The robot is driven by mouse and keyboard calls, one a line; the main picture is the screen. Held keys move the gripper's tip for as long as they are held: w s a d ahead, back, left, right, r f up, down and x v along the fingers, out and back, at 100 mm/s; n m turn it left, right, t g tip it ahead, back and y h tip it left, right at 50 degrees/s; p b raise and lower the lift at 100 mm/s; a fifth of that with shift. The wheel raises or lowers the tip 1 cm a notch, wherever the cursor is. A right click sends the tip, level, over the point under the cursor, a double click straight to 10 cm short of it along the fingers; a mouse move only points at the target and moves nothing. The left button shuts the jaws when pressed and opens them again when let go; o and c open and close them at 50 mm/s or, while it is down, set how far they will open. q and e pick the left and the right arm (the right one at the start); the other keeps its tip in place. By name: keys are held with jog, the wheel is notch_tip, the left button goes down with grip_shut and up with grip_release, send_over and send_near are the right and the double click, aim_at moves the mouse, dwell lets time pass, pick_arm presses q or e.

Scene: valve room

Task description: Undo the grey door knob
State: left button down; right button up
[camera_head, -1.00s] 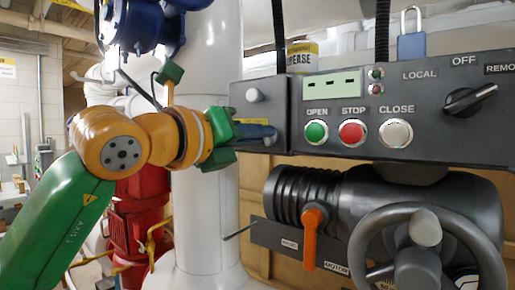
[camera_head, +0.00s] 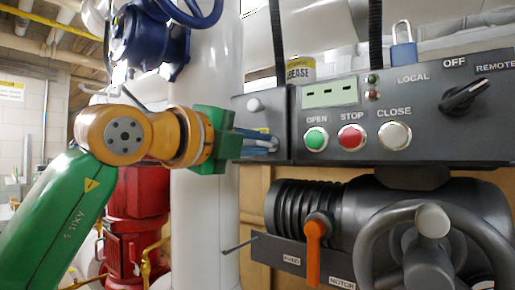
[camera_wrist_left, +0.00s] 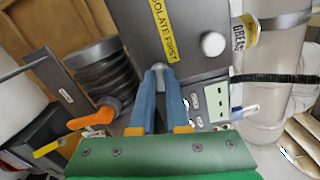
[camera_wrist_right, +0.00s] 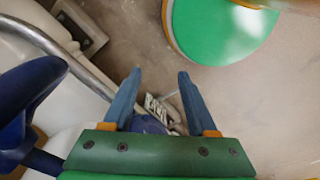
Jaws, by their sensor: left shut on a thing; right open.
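A small grey box door (camera_head: 265,118) at the left end of the control panel carries two knobs, one above the other. The upper pale grey knob (camera_head: 255,104) is free; it also shows in the left wrist view (camera_wrist_left: 213,43). My left gripper (camera_head: 272,144) comes in from the left and is shut on the lower grey door knob, whose tip shows between the blue fingers in the left wrist view (camera_wrist_left: 160,68). The fingers hide most of this knob. My right gripper (camera_wrist_right: 155,77) is open and empty, seen only in the right wrist view.
The panel's buttons (camera_head: 351,137) and selector switch (camera_head: 468,97) are to the right of the door. An orange lever (camera_head: 314,250) and a handwheel (camera_head: 373,240) are below. A white pipe (camera_head: 205,230) stands behind my left wrist.

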pick_arm(q)
jog(key=shift+n, duration=0.8)
jog(key=c, duration=0.9)
grip_release()
jog(key=shift+a, duration=0.1)
jog(key=b+v, duration=0.4)
jog(key=v, duration=0.3)
